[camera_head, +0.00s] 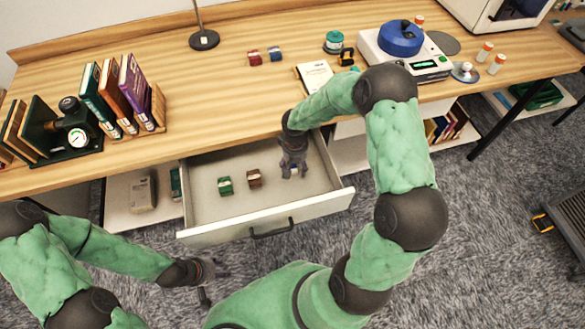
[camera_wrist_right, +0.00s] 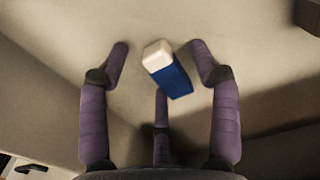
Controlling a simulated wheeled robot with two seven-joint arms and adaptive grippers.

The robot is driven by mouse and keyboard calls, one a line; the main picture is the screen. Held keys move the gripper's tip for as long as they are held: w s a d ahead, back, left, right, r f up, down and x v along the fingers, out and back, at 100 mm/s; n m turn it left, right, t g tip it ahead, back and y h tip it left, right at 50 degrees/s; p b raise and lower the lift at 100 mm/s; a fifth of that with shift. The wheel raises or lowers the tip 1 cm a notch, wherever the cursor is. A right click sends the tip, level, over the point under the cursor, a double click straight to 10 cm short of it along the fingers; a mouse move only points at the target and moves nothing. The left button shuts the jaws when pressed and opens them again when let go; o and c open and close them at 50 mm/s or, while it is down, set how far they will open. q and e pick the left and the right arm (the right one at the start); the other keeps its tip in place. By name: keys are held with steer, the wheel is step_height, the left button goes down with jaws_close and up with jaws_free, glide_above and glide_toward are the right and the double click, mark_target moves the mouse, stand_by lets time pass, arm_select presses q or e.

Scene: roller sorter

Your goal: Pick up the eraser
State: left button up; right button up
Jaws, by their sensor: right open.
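The eraser (camera_wrist_right: 172,72), a block with a white end and a blue sleeve, lies inside the open drawer (camera_head: 268,222) and shows clearly in the right wrist view. In the head view it is mostly hidden by my right gripper (camera_head: 293,168), which points down into the right part of the drawer. In the right wrist view my right gripper (camera_wrist_right: 160,62) has its purple fingers spread open around the eraser, with visible gaps on both sides. My left gripper (camera_head: 204,275) hangs low in front of the drawer over the carpet; its fingers are too small to read.
A green block (camera_head: 225,186) and a brown block (camera_head: 254,178) lie in the drawer, left of my right gripper. The drawer walls stand around it. Above is the wooden desk (camera_head: 215,95) with books, a lamp base (camera_head: 204,40), small blocks and a white device (camera_head: 425,65).

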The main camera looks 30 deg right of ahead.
mark_target(295, 166)
steer(key=shift+r, duration=0.1)
steer(key=c, duration=1.2)
steer(key=shift+o, duration=0.2)
steer(key=shift+r+p, duration=0.35)
steer(key=shift+r, duration=0.25)
step_height(295, 166, up, 2)
steer(key=shift+r+p, duration=0.2)
steer(key=shift+p, duration=0.45)
steer(key=s+a+r, duration=0.1)
steer(key=r, duration=0.1)
steer(key=s+a+r+p, duration=0.1)
steer(key=r, duration=0.1)
steer(key=s+a+r+p, duration=0.1)
steer(key=a+r, duration=0.1)
steer(key=shift+s+r, duration=0.15)
steer(key=shift+s, duration=0.25)
steer(key=s+a+r, duration=0.1)
steer(key=s+a, duration=0.1)
steer(key=s+a+r+p, duration=0.1)
steer(key=s+a, duration=0.1)
steer(key=s+a+r, duration=0.1)
steer(key=s+a, duration=0.1)
steer(key=shift+p, duration=0.35)
